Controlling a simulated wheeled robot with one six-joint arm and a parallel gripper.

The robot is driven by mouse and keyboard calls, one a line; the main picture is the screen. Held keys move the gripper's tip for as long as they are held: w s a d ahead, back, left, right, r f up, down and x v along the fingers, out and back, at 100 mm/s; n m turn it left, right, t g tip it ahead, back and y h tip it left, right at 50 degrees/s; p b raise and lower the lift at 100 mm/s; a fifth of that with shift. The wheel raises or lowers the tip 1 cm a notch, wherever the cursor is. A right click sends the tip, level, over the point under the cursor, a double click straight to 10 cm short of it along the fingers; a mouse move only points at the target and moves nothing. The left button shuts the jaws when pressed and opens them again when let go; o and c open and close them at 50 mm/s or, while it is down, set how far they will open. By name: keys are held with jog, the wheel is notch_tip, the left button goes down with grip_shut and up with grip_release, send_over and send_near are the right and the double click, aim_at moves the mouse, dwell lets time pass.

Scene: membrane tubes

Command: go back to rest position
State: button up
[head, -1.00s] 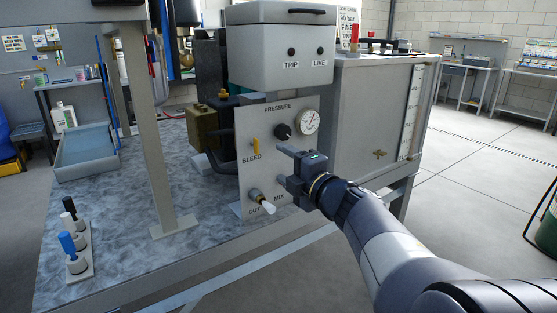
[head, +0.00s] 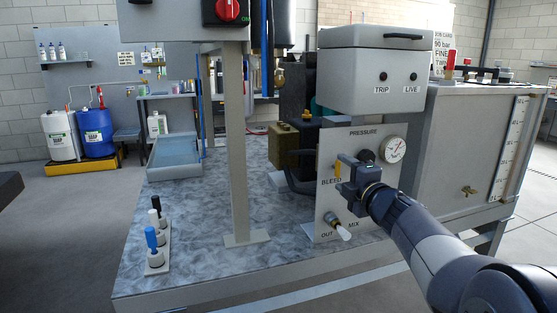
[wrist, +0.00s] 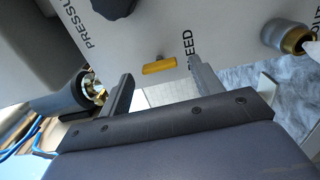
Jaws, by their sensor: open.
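My gripper (head: 345,170) is in front of the grey control panel (head: 327,222), near its middle. In the wrist view my gripper (wrist: 160,85) has its two fingers apart with nothing between them. The yellow bleed lever (wrist: 159,67) shows beyond the fingertips, apart from them, on the panel marked BLEED. In the head view the gripper covers part of the panel beside the BLEED label. The outlet fitting (head: 339,228) with a white tip is below the gripper, and the pressure gauge (head: 393,149) is above right of it.
A grey TRIP/LIVE box (head: 375,75) stands above the panel. A steel post (head: 236,150) rises from the marbled bench (head: 190,265). A rack with blue, black and white-topped pieces (head: 156,247) stands front left. A blue tray (head: 174,157) lies at the back.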

jog(key=shift+w+a, duration=0.25)
jog(key=shift+w, duration=0.4)
jog(key=shift+s, duration=0.1)
